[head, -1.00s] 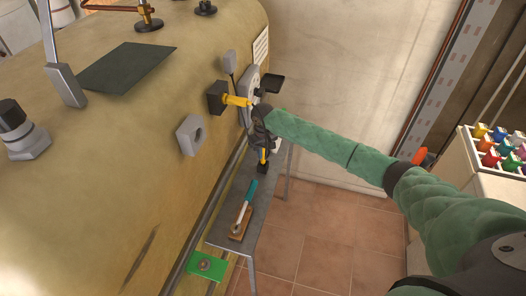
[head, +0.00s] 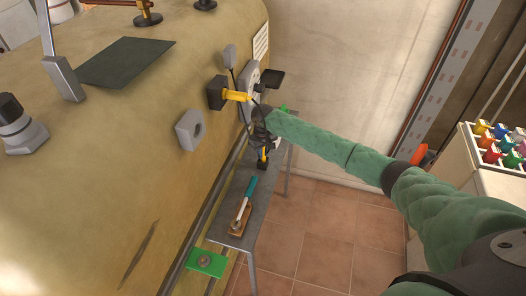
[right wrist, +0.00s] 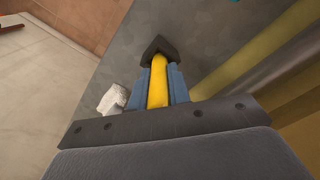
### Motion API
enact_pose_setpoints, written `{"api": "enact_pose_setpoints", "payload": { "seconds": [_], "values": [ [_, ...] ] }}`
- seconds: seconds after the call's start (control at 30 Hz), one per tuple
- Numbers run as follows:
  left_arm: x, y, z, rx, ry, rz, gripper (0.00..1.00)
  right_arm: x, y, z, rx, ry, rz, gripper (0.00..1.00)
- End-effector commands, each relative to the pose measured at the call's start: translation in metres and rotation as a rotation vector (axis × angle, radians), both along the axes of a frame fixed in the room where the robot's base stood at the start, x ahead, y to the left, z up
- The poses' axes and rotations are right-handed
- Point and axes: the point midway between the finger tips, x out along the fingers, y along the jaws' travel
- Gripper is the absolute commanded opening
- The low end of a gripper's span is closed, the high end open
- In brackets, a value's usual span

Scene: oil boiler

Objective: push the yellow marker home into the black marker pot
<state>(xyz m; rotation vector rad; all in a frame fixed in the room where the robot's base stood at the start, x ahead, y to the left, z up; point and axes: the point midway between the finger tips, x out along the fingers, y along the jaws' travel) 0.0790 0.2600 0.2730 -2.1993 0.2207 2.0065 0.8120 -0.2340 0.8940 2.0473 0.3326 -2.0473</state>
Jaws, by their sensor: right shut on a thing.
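The yellow marker (right wrist: 158,85) is between the two blue fingers of my right gripper (right wrist: 160,83), which is shut on it. In the right wrist view its far end meets the black marker pot (right wrist: 160,48); how deep it sits inside is hidden. In the head view a short piece of the yellow marker (head: 264,154) shows below my right gripper (head: 264,148). The small black pot (head: 262,166) stands under it on the narrow grey bench. The marker looks about upright over the pot. My left gripper is not in view.
The boiler (head: 110,165) rises to the left, with a yellow-handled fitting (head: 237,95) above the bench. A white lump (right wrist: 113,99) lies beside the gripper in the wrist view.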

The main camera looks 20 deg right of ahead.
Motion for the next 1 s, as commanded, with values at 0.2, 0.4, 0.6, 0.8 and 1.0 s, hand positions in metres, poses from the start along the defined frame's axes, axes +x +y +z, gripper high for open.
{"api": "enact_pose_setpoints", "payload": {
  "seconds": [0.2, 0.4, 0.6, 0.8, 1.0],
  "values": [
    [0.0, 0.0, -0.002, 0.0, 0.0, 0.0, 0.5, 0.0, 0.0, -0.006, 0.0, 0.0, 0.0, 0.0],
    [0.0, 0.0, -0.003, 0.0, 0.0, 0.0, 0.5, 0.0, 0.0, -0.009, 0.0, -0.001, 0.0, 0.25],
    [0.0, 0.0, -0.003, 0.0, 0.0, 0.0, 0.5, 0.0, 0.0, -0.009, 0.0, 0.0, 0.0, 0.44],
    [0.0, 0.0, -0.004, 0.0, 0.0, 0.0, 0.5, 0.0, 0.0, -0.009, 0.0, 0.0, 0.0, 0.44],
    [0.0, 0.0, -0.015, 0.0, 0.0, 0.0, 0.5, 0.0, 0.0, 0.006, 0.001, -0.002, 0.001, 0.44]
  ]
}}
